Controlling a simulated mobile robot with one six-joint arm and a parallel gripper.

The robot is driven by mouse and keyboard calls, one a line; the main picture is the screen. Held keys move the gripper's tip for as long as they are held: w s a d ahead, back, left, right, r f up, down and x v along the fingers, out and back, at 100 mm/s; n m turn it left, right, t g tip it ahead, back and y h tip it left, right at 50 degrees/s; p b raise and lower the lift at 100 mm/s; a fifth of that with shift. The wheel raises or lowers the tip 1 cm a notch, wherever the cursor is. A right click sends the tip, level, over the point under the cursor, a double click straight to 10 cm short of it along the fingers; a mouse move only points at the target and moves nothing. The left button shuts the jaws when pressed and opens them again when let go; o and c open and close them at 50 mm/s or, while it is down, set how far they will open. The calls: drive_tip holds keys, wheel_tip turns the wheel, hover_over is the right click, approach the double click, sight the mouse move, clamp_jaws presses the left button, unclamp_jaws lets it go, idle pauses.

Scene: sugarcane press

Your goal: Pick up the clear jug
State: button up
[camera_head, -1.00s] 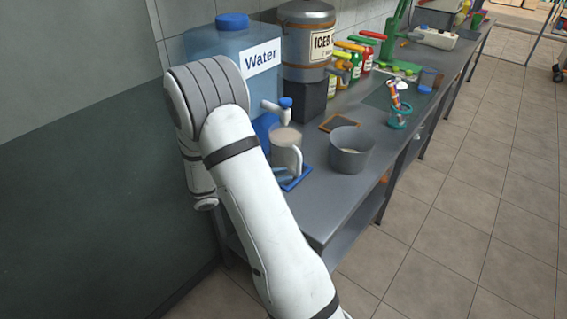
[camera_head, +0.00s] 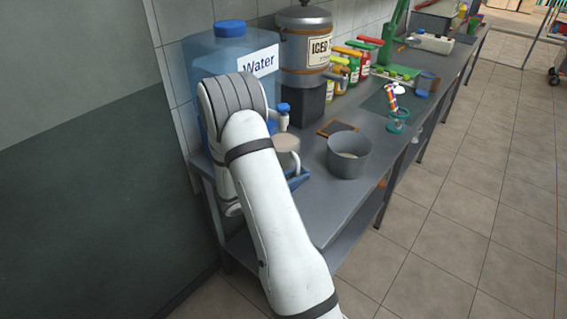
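A pale jug (camera_head: 286,145) with a handle on its right side stands under the tap of the water dispenser, on a blue tray (camera_head: 299,179). Its top looks beige; I cannot tell whether it is see-through or what is in it. It is the only jug-like thing I make out, and my arm covers its left and lower parts. My arm crosses the front of the picture and bends at the top, before the dispenser. My gripper is hidden behind my arm, so its opening and its distance from the jug do not show.
The large blue water dispenser (camera_head: 216,58) and an iced drink urn (camera_head: 305,45) stand against the wall. A grey pot (camera_head: 348,155) sits right of the jug on the metal counter (camera_head: 335,196). Bottles (camera_head: 353,68) and a teal holder (camera_head: 398,121) are farther back.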

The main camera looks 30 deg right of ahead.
clamp_jaws()
idle(1.4)
